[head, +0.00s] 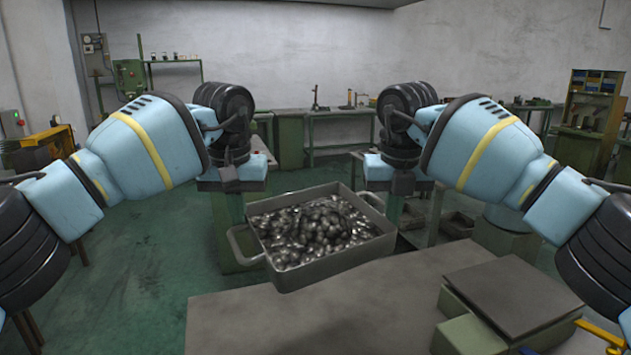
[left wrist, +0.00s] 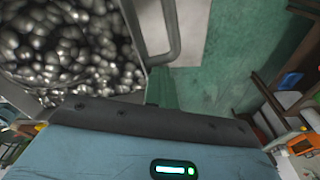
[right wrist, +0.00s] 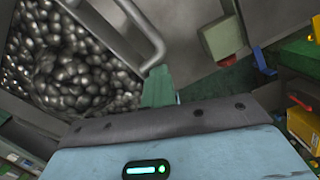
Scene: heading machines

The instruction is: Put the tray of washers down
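The grey metal tray (head: 335,262), full of shiny washers (head: 310,228), is between my two grippers, turned slightly, at the far edge of the grey table. I cannot tell whether its underside touches the tabletop. My left gripper (head: 230,235) points down by the tray's left handle (head: 245,250). My right gripper (head: 394,208) points down by its right handle (head: 373,201). In the left wrist view a green finger (left wrist: 160,88) meets one end of a handle (left wrist: 172,45). The right wrist view shows the same with a finger (right wrist: 158,88) and handle (right wrist: 150,40). The finger gaps are hidden.
The grey tabletop (head: 280,325) is clear in front of the tray. A square grey plate (head: 512,295) on a green base stands at the right. Benches (head: 340,120) and a shelf (head: 590,105) line the back. Green floor is open at the left.

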